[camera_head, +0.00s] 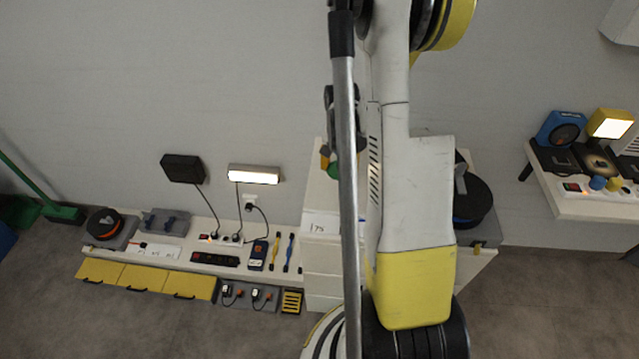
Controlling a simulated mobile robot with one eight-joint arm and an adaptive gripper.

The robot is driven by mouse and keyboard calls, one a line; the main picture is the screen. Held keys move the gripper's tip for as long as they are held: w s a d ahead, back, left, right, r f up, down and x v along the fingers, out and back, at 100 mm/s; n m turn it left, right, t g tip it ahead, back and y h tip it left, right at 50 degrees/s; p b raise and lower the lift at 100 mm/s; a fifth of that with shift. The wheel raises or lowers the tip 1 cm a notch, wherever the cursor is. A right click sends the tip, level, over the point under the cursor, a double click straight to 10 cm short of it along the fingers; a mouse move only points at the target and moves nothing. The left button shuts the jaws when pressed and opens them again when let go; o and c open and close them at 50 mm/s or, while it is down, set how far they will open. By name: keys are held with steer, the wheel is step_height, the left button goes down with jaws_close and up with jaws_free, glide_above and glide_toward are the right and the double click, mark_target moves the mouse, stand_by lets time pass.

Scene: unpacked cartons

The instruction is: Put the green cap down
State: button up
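A small green object (334,169), likely the green cap, shows just left of the grey tube at the middle. It is above the top of the white drawer cabinet (322,262), and most of it is hidden behind the tube. My gripper (328,157) is dark and partly hidden by the same tube, and the green piece is at its lower end. I cannot tell whether the fingers are closed on the cap or whether the cap touches the surface below.
Left of the cabinet, a low bench (190,254) with yellow drawers carries a power strip (243,257), a meter (258,255) and tools. A black reel (473,200) stands right of my arm. A shelf (590,205) at far right holds boxes and a lit lamp (609,124).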

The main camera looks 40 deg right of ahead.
steer(key=b, duration=0.1)
glide_above(323, 184)
step_height(323, 184, down, 3)
steer(key=shift+s+a+f, duration=0.1)
steer(key=shift+f+b, duration=1.15)
steer(key=shift+f, duration=0.8)
steer(key=shift+f, duration=0.15)
steer(key=o, duration=0.8)
steer(key=shift+o, duration=0.2)
